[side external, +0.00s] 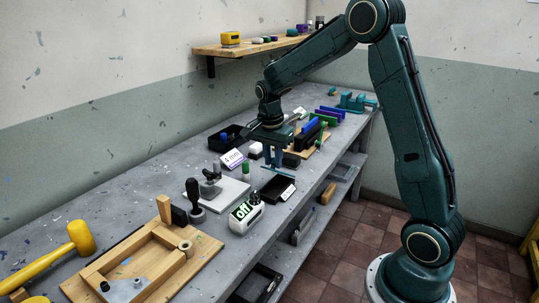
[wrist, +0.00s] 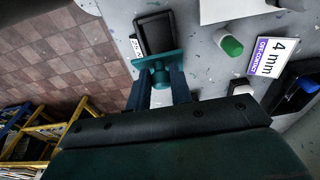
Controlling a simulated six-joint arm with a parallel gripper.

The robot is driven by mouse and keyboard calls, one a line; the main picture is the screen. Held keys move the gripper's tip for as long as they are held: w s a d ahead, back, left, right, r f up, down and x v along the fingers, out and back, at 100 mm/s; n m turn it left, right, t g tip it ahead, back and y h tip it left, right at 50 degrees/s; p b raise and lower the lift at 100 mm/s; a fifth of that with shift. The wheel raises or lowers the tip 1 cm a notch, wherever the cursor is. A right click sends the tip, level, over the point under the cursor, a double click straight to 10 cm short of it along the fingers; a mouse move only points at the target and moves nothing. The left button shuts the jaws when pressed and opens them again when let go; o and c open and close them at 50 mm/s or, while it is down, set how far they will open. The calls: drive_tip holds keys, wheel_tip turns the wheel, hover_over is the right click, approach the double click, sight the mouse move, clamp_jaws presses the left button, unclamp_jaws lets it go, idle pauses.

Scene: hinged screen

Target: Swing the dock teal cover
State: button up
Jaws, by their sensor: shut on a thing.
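A flat teal piece with a round knob (wrist: 158,62) lies between my fingertips in the wrist view. It looks like the teal cover, and its link to the dock is not clear. My gripper (wrist: 160,76) is shut on it. In the side view my gripper (side external: 272,163) points down over the bench, with the thin teal edge low at its fingertips. A black, shallow framed piece (wrist: 154,34) with a white label lies just beyond the teal piece. It also shows in the side view (side external: 275,188), nearer the camera than the gripper. I cannot tell whether they touch.
A white-and-green cylinder (wrist: 231,45) and a "4 mm" sign (wrist: 274,58) stand to the right in the wrist view. A white "off" device (side external: 246,214), a wooden frame (side external: 140,262) and a yellow mallet (side external: 65,250) lie nearer the side camera. Upright blue and green panels stand behind.

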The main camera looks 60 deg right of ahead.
drive_tip(key=shift+a+f, duration=1.2)
drive_tip(key=shift+f, duration=0.1)
drive_tip(key=shift+f, duration=0.1)
drive_tip(key=shift+a+f, duration=0.4)
drive_tip(key=shift+f, duration=0.4)
drive_tip(key=shift+a+f, duration=0.35)
drive_tip(key=shift+f, duration=0.55)
drive_tip(key=shift+a+f, duration=0.1)
drive_tip(key=shift+f, duration=0.05)
drive_tip(key=o, duration=0.9)
